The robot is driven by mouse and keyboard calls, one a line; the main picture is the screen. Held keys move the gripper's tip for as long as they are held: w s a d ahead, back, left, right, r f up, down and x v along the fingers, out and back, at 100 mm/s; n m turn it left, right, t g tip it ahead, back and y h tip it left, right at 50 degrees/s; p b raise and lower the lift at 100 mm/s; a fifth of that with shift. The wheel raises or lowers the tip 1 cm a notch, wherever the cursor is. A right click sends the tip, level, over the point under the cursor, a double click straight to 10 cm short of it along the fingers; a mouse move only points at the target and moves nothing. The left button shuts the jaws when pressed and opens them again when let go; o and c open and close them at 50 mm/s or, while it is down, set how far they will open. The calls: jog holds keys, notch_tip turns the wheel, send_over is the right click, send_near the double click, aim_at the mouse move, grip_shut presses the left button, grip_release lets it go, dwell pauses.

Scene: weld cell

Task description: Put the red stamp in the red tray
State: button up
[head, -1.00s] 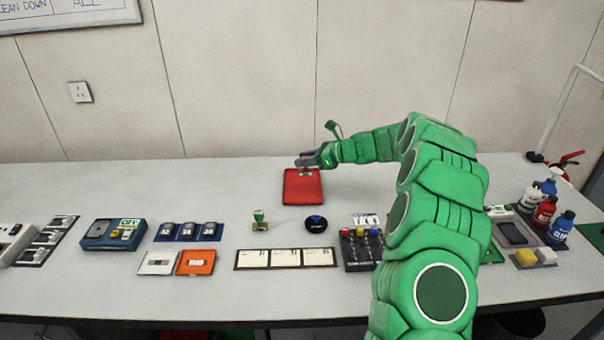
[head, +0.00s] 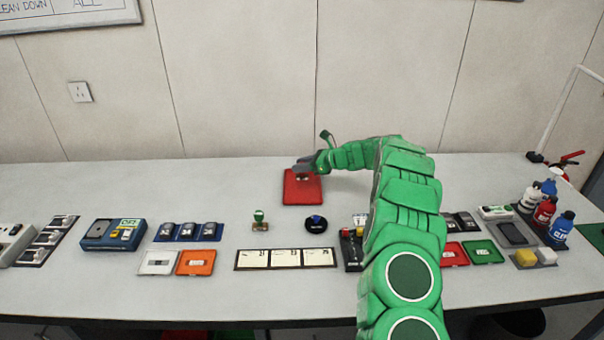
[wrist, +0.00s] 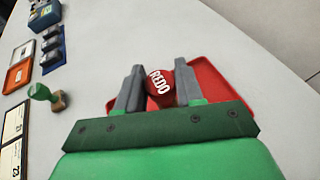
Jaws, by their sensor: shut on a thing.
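The red stamp (wrist: 159,84), with a round top marked "REDO", is between the two grey fingers of my gripper (wrist: 158,80) in the wrist view. My gripper is shut on it. The red tray (head: 303,190) lies flat on the bench and also shows behind the fingers in the wrist view (wrist: 207,78). In the head view my gripper (head: 302,167) is over the tray's far part. The stamp is mostly hidden there, and I cannot tell whether its base touches the tray.
Bottles (head: 545,212) stand at the far right. The bench left of the tray is clear.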

jog(key=shift+w+f, duration=0.1)
jog(key=shift+w, duration=0.05)
jog(key=shift+w+f, duration=0.15)
jog(key=shift+f, duration=1.55)
jog(key=shift+f, duration=0.1)
jog(key=o, duration=1)
jog(key=shift+d+r, duration=0.1)
jog(key=shift+r, duration=0.1)
jog(key=v, duration=1.1)
jog(key=shift+s+d+r, duration=0.1)
jog(key=shift+s+d, duration=0.15)
jog(key=shift+d, duration=0.05)
